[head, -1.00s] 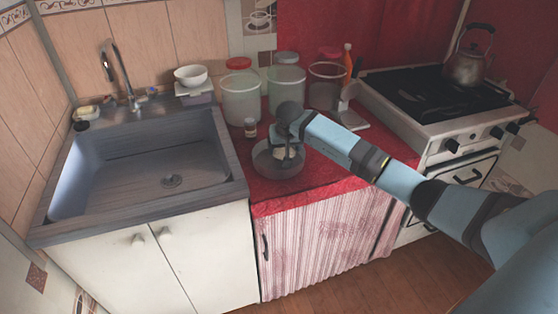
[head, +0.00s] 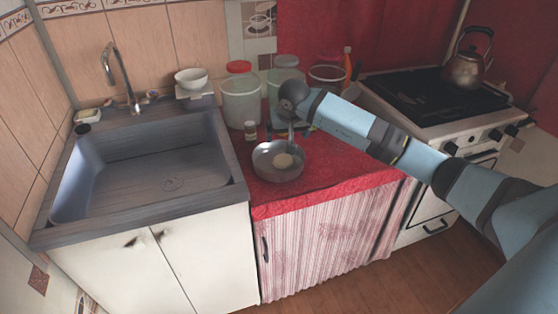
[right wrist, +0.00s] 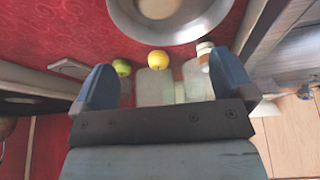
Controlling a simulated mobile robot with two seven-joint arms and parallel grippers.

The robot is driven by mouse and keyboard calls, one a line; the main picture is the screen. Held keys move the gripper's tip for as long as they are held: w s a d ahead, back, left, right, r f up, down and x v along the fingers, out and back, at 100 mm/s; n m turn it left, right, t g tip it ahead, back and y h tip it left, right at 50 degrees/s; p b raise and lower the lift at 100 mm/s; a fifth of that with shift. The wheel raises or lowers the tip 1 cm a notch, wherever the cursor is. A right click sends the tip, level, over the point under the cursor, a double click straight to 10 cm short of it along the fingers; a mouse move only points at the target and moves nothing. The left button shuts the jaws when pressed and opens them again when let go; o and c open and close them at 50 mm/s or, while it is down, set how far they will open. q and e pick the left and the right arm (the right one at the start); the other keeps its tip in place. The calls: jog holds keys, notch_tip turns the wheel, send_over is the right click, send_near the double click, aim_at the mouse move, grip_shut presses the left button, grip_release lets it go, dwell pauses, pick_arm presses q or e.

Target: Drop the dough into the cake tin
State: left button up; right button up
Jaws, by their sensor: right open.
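The cake tin (head: 261,171) is a round grey metal pan on the red counter cloth. The pale round dough (head: 284,160) lies inside it, toward the right side. My right gripper (head: 291,136) is above and behind the tin, clear of the dough. In the right wrist view the jaws (right wrist: 162,82) are apart with nothing held between them. The tin (right wrist: 207,30) and part of the dough (right wrist: 158,8) show at the top edge of that view, beyond the fingertips. My left gripper is out of view.
Clear jars (head: 240,103) stand behind the tin, beside a small lidded jar (head: 249,129). A yellow fruit (right wrist: 158,60) and a green fruit (right wrist: 122,67) show in the wrist view. The sink (head: 140,165) is left, the stove (head: 430,98) right. The counter's front is clear.

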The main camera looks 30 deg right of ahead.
jog(key=v, duration=0.4)
jog(key=shift+s+r, duration=0.1)
jog(key=shift+r, duration=0.1)
